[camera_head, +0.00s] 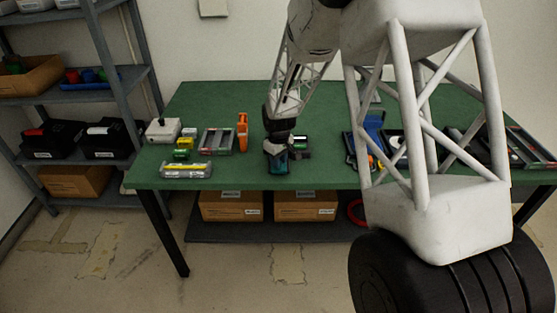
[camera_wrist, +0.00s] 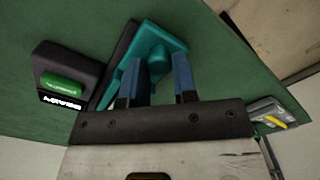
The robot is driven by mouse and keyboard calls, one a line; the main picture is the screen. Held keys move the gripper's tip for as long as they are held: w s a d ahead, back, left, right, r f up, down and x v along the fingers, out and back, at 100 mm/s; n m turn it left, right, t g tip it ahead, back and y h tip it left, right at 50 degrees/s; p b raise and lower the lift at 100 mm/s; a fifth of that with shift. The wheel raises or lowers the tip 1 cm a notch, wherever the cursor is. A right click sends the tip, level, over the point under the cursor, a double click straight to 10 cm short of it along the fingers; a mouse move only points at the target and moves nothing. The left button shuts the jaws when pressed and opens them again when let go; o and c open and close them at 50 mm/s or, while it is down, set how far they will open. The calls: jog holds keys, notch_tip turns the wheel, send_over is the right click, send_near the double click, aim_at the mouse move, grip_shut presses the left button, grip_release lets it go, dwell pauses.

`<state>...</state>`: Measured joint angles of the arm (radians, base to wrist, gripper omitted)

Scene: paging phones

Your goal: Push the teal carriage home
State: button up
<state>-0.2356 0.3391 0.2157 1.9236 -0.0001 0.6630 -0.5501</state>
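The teal carriage (camera_wrist: 158,45) lies just beyond my fingertips in the wrist view. It has a raised round knob and a sloping arm, and sits against a dark strip beside a dark unit (camera_wrist: 70,75) with a green button and a white label. My gripper (camera_wrist: 163,68) has two blue fingers standing apart, with the knob showing between or just past their tips. Contact with the carriage cannot be told. In the head view, my gripper (camera_head: 278,158) points down at the table and mostly hides the carriage; the dark unit (camera_head: 300,145) is just right of it.
On the green table (camera_head: 215,95), an orange upright item (camera_head: 242,132), a grey tray (camera_head: 215,141), a white box (camera_head: 163,130) and a grey-yellow device (camera_head: 186,170) stand to the left. A blue item (camera_head: 373,128) stands right. My arm hides part of the right side.

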grip_shut()
jog(key=shift+w, duration=0.15)
jog(key=shift+w+r, duration=0.1)
jog(key=shift+w, duration=2.55)
jog(key=o, duration=0.8)
grip_release()
